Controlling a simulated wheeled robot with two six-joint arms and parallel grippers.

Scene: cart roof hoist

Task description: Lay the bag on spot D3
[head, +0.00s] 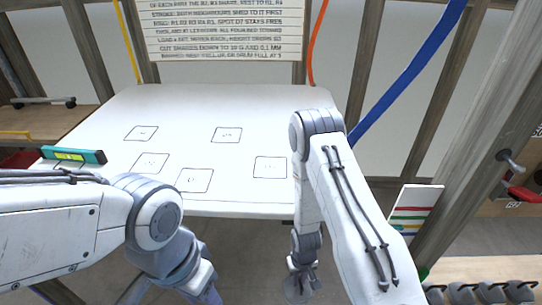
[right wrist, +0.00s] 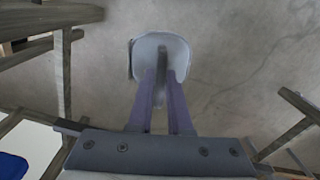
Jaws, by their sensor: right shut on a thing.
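My right gripper (right wrist: 161,100) is shut on a pale grey, rounded thing, which I take to be the bag (right wrist: 178,48). A dark strip of it runs between the two purple fingers in the right wrist view. In the head view the right gripper (head: 302,284) hangs low, in front of the table's near edge; I cannot make out the bag there. The white table (head: 240,110) bears several outlined squares, among them one at the near right (head: 270,167). Their labels are too small to read, so I cannot tell which is D3. My left gripper (head: 207,293) is partly cut off at the bottom edge.
A teal spirit level (head: 75,155) lies at the table's left edge. A printed sign (head: 222,28) hangs behind. Blue (head: 410,72), orange (head: 316,42) and yellow (head: 128,40) straps hang around the table. A wooden post (head: 462,125) stands at right. The tabletop's middle is clear.

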